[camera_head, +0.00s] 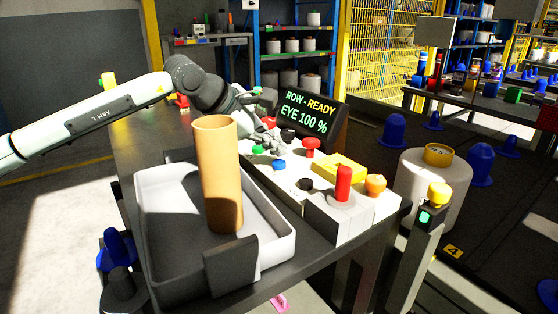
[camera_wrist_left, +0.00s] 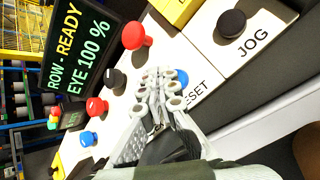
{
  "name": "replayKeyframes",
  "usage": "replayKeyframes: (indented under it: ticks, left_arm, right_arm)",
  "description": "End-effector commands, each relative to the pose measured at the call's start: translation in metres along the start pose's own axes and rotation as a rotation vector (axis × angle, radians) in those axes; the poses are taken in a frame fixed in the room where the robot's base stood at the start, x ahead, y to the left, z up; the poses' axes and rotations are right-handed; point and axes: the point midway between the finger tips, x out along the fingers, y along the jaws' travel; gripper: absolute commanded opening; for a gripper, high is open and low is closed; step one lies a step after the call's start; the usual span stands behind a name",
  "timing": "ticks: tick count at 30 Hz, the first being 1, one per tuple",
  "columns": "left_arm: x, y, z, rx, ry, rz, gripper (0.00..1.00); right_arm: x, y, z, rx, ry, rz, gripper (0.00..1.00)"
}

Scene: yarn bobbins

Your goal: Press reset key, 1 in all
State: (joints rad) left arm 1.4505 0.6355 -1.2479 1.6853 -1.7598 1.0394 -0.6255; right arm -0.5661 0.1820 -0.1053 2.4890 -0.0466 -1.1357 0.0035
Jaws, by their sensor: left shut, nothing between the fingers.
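The reset key is a blue round button (camera_wrist_left: 181,76) beside the partly covered "RESET" label in the left wrist view. My left gripper (camera_wrist_left: 163,82) is shut and empty, its fingertips overlapping the edge of this key. I cannot tell whether they touch it. In the head view the blue key (camera_head: 279,165) shows on the white panel, just in front of the fingers of my left gripper (camera_head: 273,147). The display (camera_head: 308,113) reads "ROW - READY" and "EYE 100 %". My right gripper is not in view.
A red mushroom button (camera_head: 311,147) and a black JOG button (camera_wrist_left: 231,22) flank the key on the panel. A tall cardboard tube (camera_head: 219,175) stands in a white tray (camera_head: 277,247) at the left. A red post (camera_head: 343,183) rises at the front.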

Motion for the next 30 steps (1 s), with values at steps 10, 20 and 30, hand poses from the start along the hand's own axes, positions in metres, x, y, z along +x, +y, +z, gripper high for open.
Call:
replayKeyframes:
  ticks: [10, 20, 30]
  left_arm:
    - [-0.004, 0.003, 0.003, 0.0, -0.001, 0.001, 0.0]
    - [-0.027, 0.019, 0.02, 0.0, -0.001, 0.0, 0.0]
    - [-0.035, 0.025, 0.026, 0.0, -0.001, 0.0, 0.0]
  right_arm:
    - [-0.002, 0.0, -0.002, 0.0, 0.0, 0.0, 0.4]
    - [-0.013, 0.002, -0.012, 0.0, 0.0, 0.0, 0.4]
    - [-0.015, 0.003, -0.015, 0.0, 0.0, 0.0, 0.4]
